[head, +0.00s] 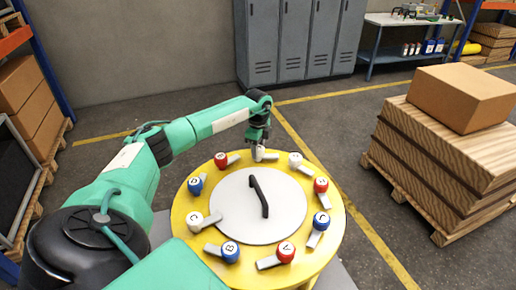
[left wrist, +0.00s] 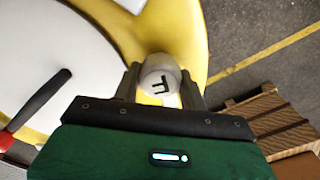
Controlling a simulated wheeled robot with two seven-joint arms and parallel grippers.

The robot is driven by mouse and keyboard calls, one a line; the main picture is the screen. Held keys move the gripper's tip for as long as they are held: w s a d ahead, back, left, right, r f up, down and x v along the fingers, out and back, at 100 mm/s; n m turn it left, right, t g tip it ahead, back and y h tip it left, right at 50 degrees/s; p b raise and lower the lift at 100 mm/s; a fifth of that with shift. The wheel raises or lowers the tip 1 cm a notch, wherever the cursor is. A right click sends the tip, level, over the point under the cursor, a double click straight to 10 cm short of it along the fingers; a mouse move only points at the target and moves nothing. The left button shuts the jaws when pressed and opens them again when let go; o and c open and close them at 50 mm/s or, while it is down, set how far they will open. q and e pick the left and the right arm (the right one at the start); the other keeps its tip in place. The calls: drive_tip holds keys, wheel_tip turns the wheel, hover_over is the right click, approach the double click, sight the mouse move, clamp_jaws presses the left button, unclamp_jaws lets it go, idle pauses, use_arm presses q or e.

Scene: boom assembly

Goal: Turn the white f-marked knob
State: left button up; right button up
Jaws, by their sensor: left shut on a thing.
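The white f-marked knob shows in the left wrist view (left wrist: 160,80), its black letter facing the camera. In the head view the white knob (head: 258,153) is at the far rim of the round yellow table (head: 330,245), mostly below my left gripper. My left gripper (head: 258,142) reaches down onto it from behind, and in the left wrist view its two fingers (left wrist: 160,88) are on either side of the knob, shut on it. A grey lever by the knob (head: 270,157) points right. My right gripper is not in view.
Several red, blue and white lettered knobs with grey levers ring the table, including a white one (head: 295,159) just right. A grey disc (head: 235,210) with a black handle (head: 259,196) fills the middle. A pallet stack (head: 440,165) stands at right.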

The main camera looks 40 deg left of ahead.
use_arm(q)
drive_tip(key=shift+m, duration=0.5)
drive_tip(key=m+b, duration=0.1)
drive_tip(key=m, duration=0.2)
drive_tip(key=m+b, duration=0.1)
drive_tip(key=m, duration=0.4)
drive_tip(key=shift+b, duration=0.4)
drive_tip(key=m+b, duration=0.1)
drive_tip(key=m, duration=0.4)
drive_tip(key=shift+m, duration=0.3)
drive_tip(key=shift+m+b, duration=0.5)
drive_tip(key=shift+m, duration=1.1)
drive_tip(key=o, duration=1)
drive_tip(key=shift+c, duration=0.2)
